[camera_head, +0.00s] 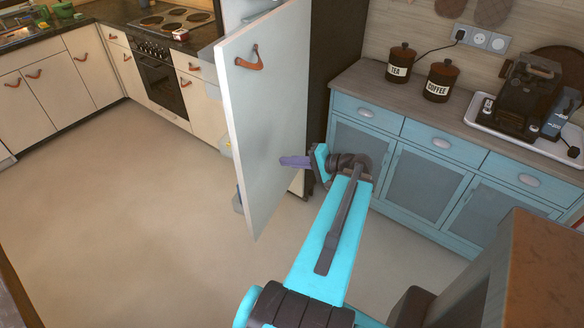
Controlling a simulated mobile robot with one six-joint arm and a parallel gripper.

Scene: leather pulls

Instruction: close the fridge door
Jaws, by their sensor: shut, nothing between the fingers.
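The fridge door (266,120) stands wide open in the head view, a pale panel swung out toward me with a brown leather pull (249,60) near its top. Door shelves show along its left edge. The fridge body (236,14) is behind it, mostly hidden by the door. My gripper (284,161) is shut and empty, its purple fingers pointing left in front of the door's outer face, near its right part. I cannot tell whether the fingertips touch the door.
A blue sideboard (427,157) stands close on the right, bearing a tea canister (399,64), a coffee canister (440,82) and a coffee machine (527,95) on a tray. Cream cabinets and an oven (161,82) line the back left. The floor (120,200) at left is clear.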

